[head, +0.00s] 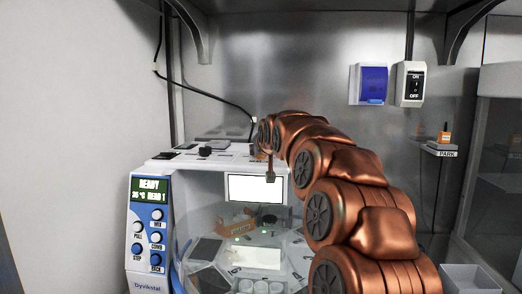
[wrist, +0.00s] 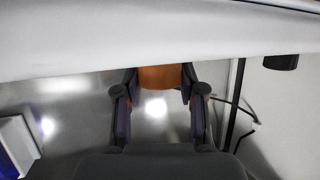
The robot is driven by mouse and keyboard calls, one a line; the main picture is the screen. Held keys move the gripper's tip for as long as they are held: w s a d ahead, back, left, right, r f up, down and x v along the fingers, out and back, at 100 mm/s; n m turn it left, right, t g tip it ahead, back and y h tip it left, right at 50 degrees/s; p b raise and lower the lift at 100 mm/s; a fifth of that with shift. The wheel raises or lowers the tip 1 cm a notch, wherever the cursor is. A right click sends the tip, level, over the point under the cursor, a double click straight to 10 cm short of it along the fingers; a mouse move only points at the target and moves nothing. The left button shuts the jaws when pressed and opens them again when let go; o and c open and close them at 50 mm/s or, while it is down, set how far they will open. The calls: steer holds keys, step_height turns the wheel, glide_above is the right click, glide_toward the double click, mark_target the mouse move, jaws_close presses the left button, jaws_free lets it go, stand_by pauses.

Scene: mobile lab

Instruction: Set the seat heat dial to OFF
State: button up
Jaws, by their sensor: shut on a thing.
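The white Dyvikstal machine (head: 190,168) has small black controls and labels along its top, too small to read; one black knob (head: 205,151) stands at the left. A black knob also shows in the wrist view (wrist: 281,60). My gripper (head: 269,172) is at the machine's top front edge, right of that knob. In the wrist view my gripper (wrist: 160,95) has its fingers on both sides of an orange, knob-like piece (wrist: 160,78) at the white surface's edge. My arm hides this piece in the head view. I cannot read the seat heat label or setting.
The machine's display (head: 150,190) reads READY, above several blue and white knobs. A clear round cover (head: 285,235) lies below. A blue box (head: 369,84), an ON/OFF switch (head: 410,84) and a PARK shelf (head: 441,150) are on the back wall at the right.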

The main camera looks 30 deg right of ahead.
steer(key=shift+r, duration=0.1)
steer(key=o, duration=1.2)
steer(key=shift+c, duration=0.2)
steer(key=shift+s, duration=0.1)
steer(key=v, duration=1.2)
steer(key=shift+a, duration=0.1)
